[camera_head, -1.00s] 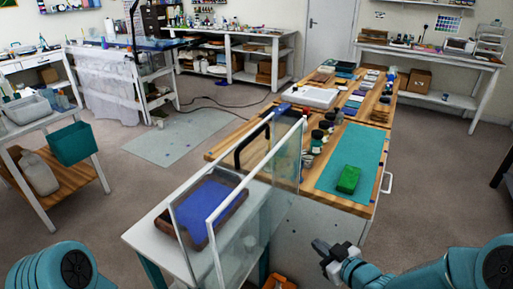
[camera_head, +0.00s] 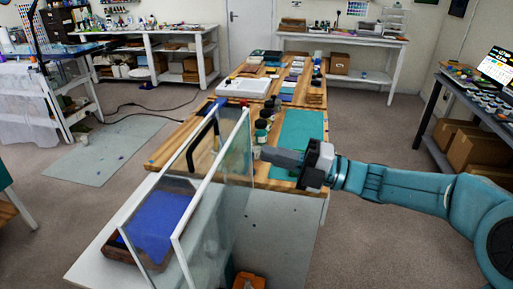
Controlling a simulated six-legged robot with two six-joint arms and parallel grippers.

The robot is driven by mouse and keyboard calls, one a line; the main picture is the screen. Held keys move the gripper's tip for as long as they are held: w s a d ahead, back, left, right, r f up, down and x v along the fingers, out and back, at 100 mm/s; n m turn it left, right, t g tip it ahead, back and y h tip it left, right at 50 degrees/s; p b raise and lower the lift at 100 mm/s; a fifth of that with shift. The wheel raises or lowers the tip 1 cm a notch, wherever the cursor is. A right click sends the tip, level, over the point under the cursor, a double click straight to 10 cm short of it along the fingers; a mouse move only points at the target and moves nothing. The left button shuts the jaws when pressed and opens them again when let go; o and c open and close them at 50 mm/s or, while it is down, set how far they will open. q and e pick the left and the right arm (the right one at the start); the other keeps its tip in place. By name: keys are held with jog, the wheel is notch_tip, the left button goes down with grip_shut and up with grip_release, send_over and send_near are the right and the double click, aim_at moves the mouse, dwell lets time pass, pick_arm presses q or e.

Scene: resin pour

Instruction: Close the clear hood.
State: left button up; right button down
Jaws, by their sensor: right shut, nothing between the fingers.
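The clear hood (camera_head: 212,205) stands at the near end of the workbench, its upright clear panes edged in white. A black handle (camera_head: 214,125) shows at its far side. Through the panes I see a brown tray (camera_head: 118,248) with a blue surface (camera_head: 160,222). My right gripper (camera_head: 264,154) is shut and empty. It reaches in from the right, fingertips pointing left, close to the right edge of the hood's far pane. I cannot tell if they touch it. My left gripper is out of view.
The wooden workbench (camera_head: 165,147) runs away behind the hood, with bottles, a white tray (camera_head: 243,88) and a teal mat (camera_head: 302,128) on it. My right gripper covers part of the mat. An orange item (camera_head: 248,281) sits low at the front. Open floor (camera_head: 385,125) lies right of the bench.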

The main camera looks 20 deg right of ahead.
aim_at(220, 154)
jog(key=p+x, duration=0.3)
jog(key=x, duration=0.8)
jog(key=shift+w+a, duration=0.25)
